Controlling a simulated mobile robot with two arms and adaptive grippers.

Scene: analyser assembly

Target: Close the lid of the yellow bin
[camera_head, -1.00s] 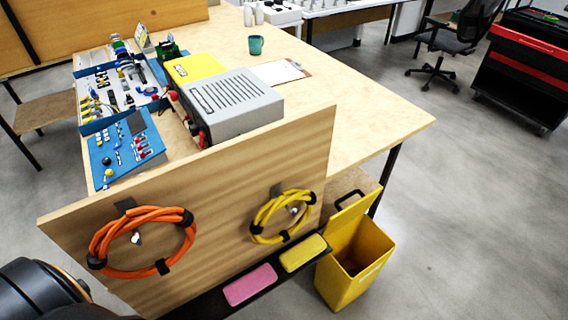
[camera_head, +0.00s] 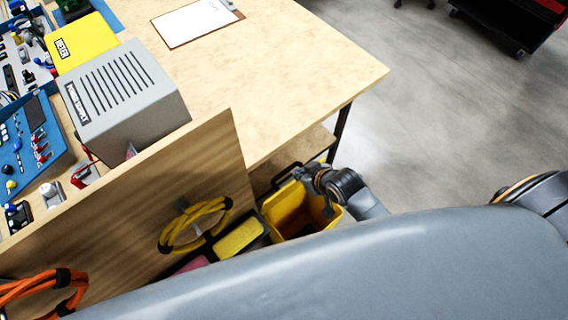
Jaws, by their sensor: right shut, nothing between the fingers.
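The yellow bin (camera_head: 286,212) stands on the floor beside the table, near the wooden panel's right end. Its opening shows, so the lid is open. The lid leans up on the table side, with a black handle (camera_head: 291,173) at its top. My right gripper (camera_head: 323,198) is shut and empty, at the bin's right side, over the opening and close to the lid. Whether it touches the lid or rim cannot be told. My grey arm hides the bin's lower part. My left gripper is not in view.
The wooden panel (camera_head: 130,215) carries a yellow cable coil (camera_head: 196,225) and an orange one (camera_head: 45,288). A yellow sponge-like block (camera_head: 240,237) lies left of the bin. The table (camera_head: 280,80) is above; clear floor (camera_head: 440,130) lies right.

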